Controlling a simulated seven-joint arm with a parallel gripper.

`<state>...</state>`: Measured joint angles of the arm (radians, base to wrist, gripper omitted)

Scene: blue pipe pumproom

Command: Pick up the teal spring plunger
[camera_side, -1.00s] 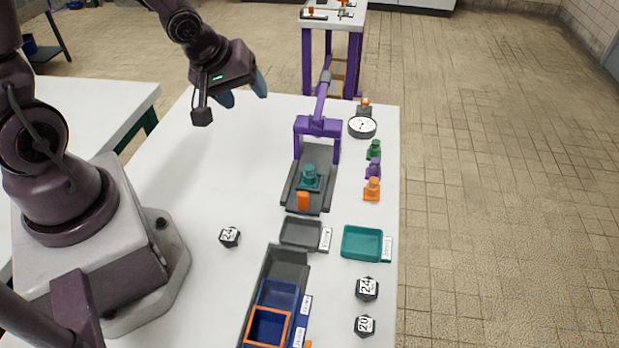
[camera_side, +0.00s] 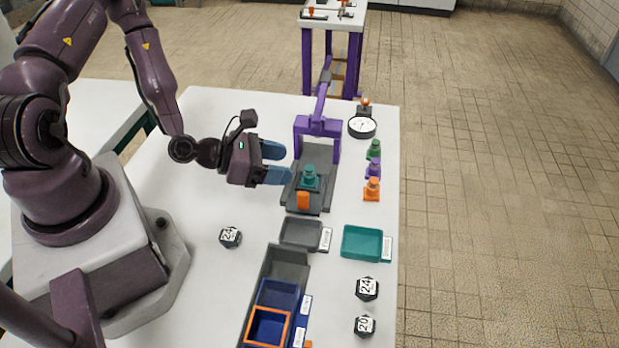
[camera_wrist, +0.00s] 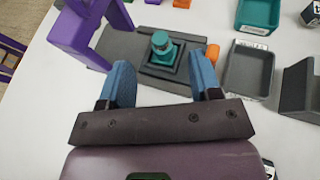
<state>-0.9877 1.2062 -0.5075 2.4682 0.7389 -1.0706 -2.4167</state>
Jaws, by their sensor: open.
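The teal spring plunger (camera_side: 310,176) stands upright in the grey press base (camera_side: 317,158), in front of the purple press frame (camera_side: 317,126). An orange part (camera_side: 303,200) is at the near end of the base. My gripper (camera_side: 283,162) is open and empty, to the left of the plunger and pointing toward it. In the wrist view the plunger (camera_wrist: 162,43) shows ahead of and between the two blue fingers (camera_wrist: 162,82), apart from both. The purple frame is on the left there. The underside of the plunger is hidden in the base.
Green (camera_side: 374,149), purple (camera_side: 373,168) and orange (camera_side: 372,189) plungers stand right of the base, near a round gauge (camera_side: 362,127). A grey tray (camera_side: 301,234), a teal tray (camera_side: 362,243) and blue bins (camera_side: 279,296) lie nearer.

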